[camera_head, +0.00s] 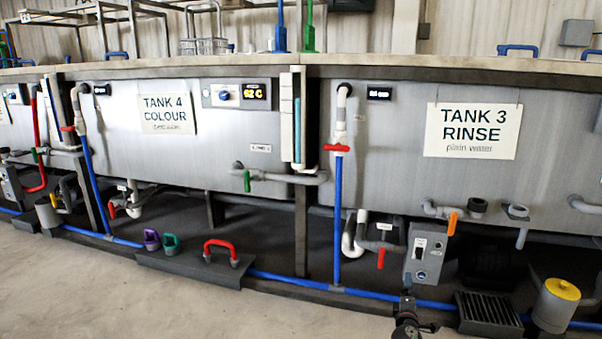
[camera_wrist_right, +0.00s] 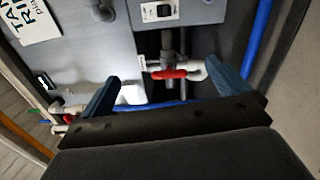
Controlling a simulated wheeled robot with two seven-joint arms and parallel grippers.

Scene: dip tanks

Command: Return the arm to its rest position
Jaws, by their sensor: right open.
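My right gripper (camera_wrist_right: 167,74) shows in the right wrist view with its two blue fingers spread apart and nothing between them held. Beyond the fingers is a red valve handle (camera_wrist_right: 172,75) on a pale pipe fitting, below a grey switch box (camera_wrist_right: 160,10). I cannot tell the gap between fingers and handle. In the head view a dark piece, which looks like part of my arm, shows at the bottom edge in front of the blue floor pipe. My left gripper is not in view.
Tank 3 (camera_head: 390,130) and tank 4 (camera_head: 185,95) stand in a row. A switch box (camera_head: 423,253), a red handle (camera_head: 381,258), a floor grate (camera_head: 488,308) and a yellow-topped canister (camera_head: 556,303) are at lower right. The floor at lower left (camera_head: 120,300) is clear.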

